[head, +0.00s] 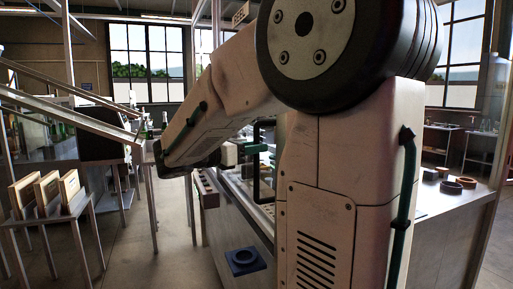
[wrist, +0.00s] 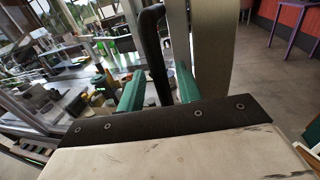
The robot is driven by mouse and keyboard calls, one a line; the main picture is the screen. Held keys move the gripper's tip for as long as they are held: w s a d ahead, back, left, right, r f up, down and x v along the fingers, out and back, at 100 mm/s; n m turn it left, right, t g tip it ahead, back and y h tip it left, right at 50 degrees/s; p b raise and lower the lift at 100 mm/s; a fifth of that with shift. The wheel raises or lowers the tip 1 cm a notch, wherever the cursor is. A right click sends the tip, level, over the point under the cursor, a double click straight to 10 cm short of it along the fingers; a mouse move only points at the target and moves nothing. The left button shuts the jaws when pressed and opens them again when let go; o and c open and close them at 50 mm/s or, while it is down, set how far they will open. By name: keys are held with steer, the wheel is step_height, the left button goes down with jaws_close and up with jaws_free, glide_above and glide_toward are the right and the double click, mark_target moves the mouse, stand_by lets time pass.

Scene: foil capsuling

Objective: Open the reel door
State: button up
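A black bar handle (wrist: 152,50) stands upright in the wrist view, its top bending towards a pale metal panel (wrist: 217,50), which looks like the door's edge. My gripper (wrist: 159,92) has its two green fingers apart, one on each side of the handle's lower part. A gap shows between the left finger and the bar; contact on the right side is unclear. In the head view the handle (head: 257,185) hangs at the machine's side, and my gripper (head: 252,149) is beside it, partly hidden by my arm. The reel itself cannot be made out.
A long machine cabinet (head: 240,222) with a blue square fitting (head: 244,260) runs below my arm. Wooden-framed boards (head: 46,192) stand on a rack at the left. Bottles and parts lie behind the handle in the wrist view. Open floor (head: 160,265) lies left of the cabinet.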

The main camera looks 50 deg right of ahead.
steer(key=shift+s+d, duration=0.25)
steer(key=shift+d, duration=0.35)
jaws_close()
